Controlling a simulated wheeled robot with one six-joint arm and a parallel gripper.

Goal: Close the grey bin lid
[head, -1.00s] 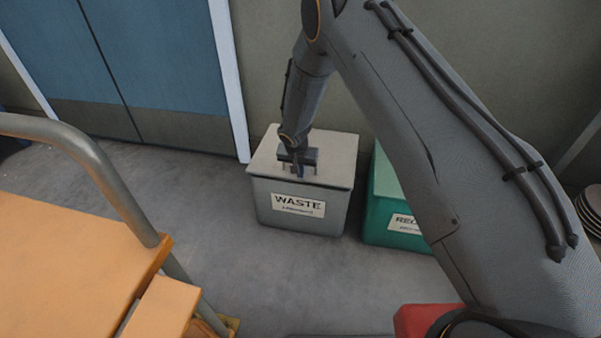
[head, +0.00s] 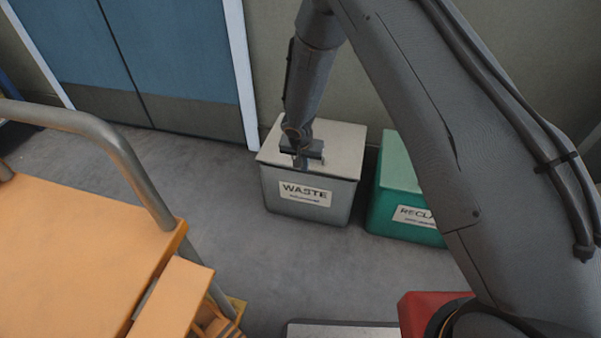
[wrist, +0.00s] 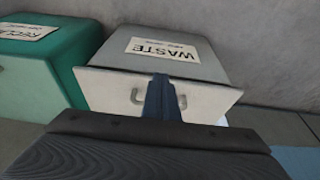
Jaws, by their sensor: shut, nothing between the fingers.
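The grey bin (head: 345,207) stands on the floor against the wall, with a WASTE label on its front. Its pale lid (head: 345,140) lies across the top and looks flat, its front edge overhanging the body. In the wrist view the lid (wrist: 106,92) faces me, with a handle (wrist: 135,96) partly hidden behind my fingers. My gripper (head: 300,163) is shut and empty, pointing down at the front left part of the lid. Its fingers (wrist: 163,98) overlap the handle's middle in the wrist view. I cannot tell whether they touch the lid.
A green bin (head: 400,170) with a RECLAIM-like label stands close to the right. An orange-topped cart (head: 75,250) with a metal rail (head: 110,150) fills the left. Blue doors (head: 160,60) are behind. The floor (head: 200,190) before the bin is clear.

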